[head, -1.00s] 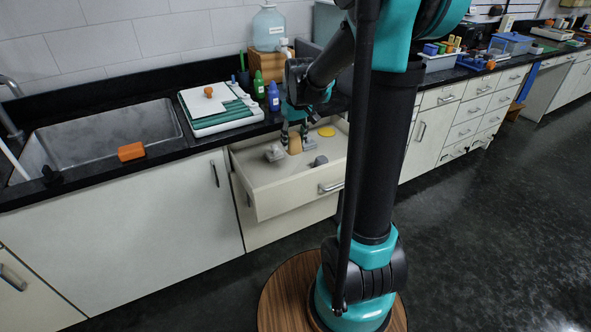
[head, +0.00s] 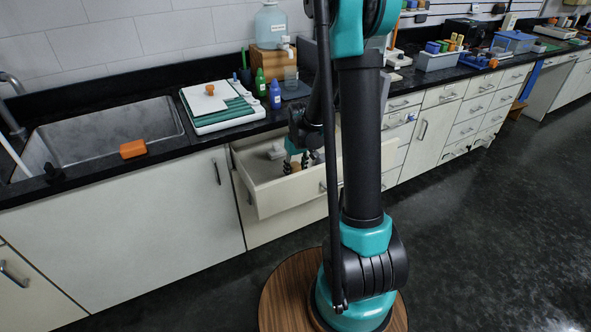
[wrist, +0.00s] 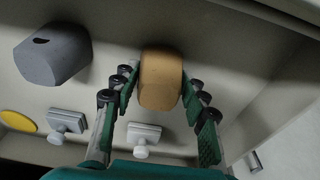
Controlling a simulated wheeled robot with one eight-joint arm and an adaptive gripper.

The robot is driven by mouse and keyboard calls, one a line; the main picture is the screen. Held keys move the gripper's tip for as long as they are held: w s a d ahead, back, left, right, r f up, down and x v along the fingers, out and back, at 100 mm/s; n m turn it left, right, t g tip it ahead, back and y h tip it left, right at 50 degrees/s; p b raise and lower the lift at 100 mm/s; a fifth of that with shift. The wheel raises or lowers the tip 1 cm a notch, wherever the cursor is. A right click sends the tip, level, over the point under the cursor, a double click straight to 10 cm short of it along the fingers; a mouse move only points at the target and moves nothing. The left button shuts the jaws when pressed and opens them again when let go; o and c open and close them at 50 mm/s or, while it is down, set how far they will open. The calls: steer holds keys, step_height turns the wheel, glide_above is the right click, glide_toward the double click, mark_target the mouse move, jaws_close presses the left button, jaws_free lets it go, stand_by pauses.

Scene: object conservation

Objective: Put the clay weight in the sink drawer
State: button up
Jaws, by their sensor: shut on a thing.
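The clay weight, a tan rounded block (wrist: 161,80), is between the fingers of my gripper (wrist: 165,103) in the wrist view. My gripper is shut on it. In the head view my gripper (head: 297,163) is down inside the open drawer (head: 284,196) right of the sink, and the weight shows small and tan (head: 296,168) at its fingertips. The weight is close to the drawer floor; I cannot tell whether it touches. My arm hides the drawer's right part in the head view.
In the drawer, the wrist view shows a grey block (wrist: 52,55), a yellow disc (wrist: 18,121) and two pale knobbed pieces (wrist: 66,122) (wrist: 143,134). The sink (head: 105,135) and an orange block (head: 133,149) are on the counter at left.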

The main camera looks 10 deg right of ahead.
mark_target(307, 170)
steer(key=shift+f, duration=0.15)
steer(key=o, duration=1.3)
step_height(307, 170, up, 12)
steer(key=s, duration=0.2)
steer(key=shift+m+t, duration=0.5)
steer(key=shift+m, duration=0.2)
steer(key=s, duration=0.2)
steer(key=s+d, duration=0.1)
steer(key=s, duration=0.2)
steer(key=s+d, duration=0.1)
steer(key=s, duration=0.2)
steer(key=shift+s+d+f, duration=0.15)
steer(key=shift+s+f, duration=0.1)
steer(key=shift+f, duration=0.1)
steer(key=s+f, duration=0.1)
steer(key=s, duration=0.3)
steer(key=s+d+f+m+t, duration=0.1)
steer(key=s+f, duration=0.1)
steer(key=s, duration=0.1)
steer(key=s+f+m, duration=0.1)
steer(key=s, duration=0.3)
steer(key=shift+s+d+f+h, duration=0.15)
steer(key=shift+s+d+h, duration=0.15)
steer(key=shift+s+d, duration=0.05)
